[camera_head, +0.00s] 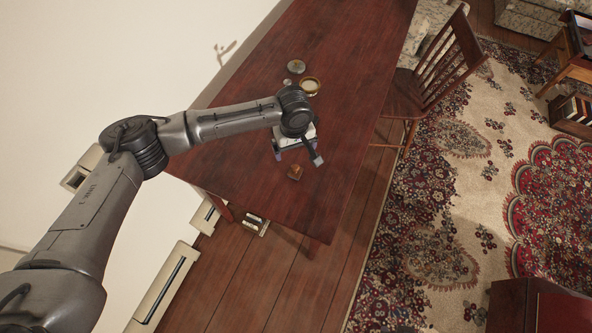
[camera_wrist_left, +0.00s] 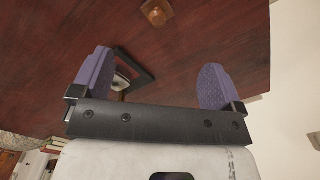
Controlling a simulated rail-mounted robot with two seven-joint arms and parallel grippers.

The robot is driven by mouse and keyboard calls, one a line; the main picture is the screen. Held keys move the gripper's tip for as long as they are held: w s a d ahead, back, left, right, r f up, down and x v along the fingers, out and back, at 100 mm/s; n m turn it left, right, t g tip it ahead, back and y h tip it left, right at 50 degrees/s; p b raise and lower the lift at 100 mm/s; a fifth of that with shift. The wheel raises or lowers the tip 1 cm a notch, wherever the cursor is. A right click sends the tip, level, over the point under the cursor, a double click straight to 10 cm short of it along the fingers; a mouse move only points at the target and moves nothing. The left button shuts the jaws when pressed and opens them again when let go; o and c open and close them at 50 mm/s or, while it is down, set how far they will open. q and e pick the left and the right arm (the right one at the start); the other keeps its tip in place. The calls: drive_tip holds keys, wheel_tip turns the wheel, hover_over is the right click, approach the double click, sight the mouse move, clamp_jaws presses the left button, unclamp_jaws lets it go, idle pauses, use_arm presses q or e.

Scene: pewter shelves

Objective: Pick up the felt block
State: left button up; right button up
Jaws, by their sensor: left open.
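A small brown block (camera_head: 295,172), which I take to be the felt block, lies on the dark red wooden table (camera_head: 240,170) near its front end. It also shows at the top edge of the left wrist view (camera_wrist_left: 157,12), partly cut off. My left gripper (camera_head: 296,154) is open above the table, just behind the block in the head view. In the left wrist view its two purple fingers (camera_wrist_left: 157,70) stand wide apart with nothing held between them. The block is beyond the fingertips, not touched. My right gripper is in neither view.
A dark frame-like thing with a pale part (camera_wrist_left: 122,80) shows past one finger; I cannot tell what it is. A round dish (camera_head: 309,86) and a grey round item (camera_head: 296,66) stand farther back. A wooden chair (camera_head: 430,80) stands at the table's right side.

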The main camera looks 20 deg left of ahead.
sight(295, 167)
use_arm(q)
wheel_tip(295, 167, down, 8)
drive_tip(key=shift+f+b, duration=0.2)
drive_tip(key=shift+b, duration=0.35)
drive_tip(key=shift+w+f+b, duration=0.15)
drive_tip(key=shift+f+b, duration=0.15)
drive_tip(key=shift+f, duration=1.05)
drive_tip(key=shift+w+f+b, duration=0.1)
drive_tip(key=shift+f+b, duration=0.15)
drive_tip(key=shift+f, duration=1.05)
drive_tip(key=c, duration=1)
drive_tip(key=shift+r, duration=0.1)
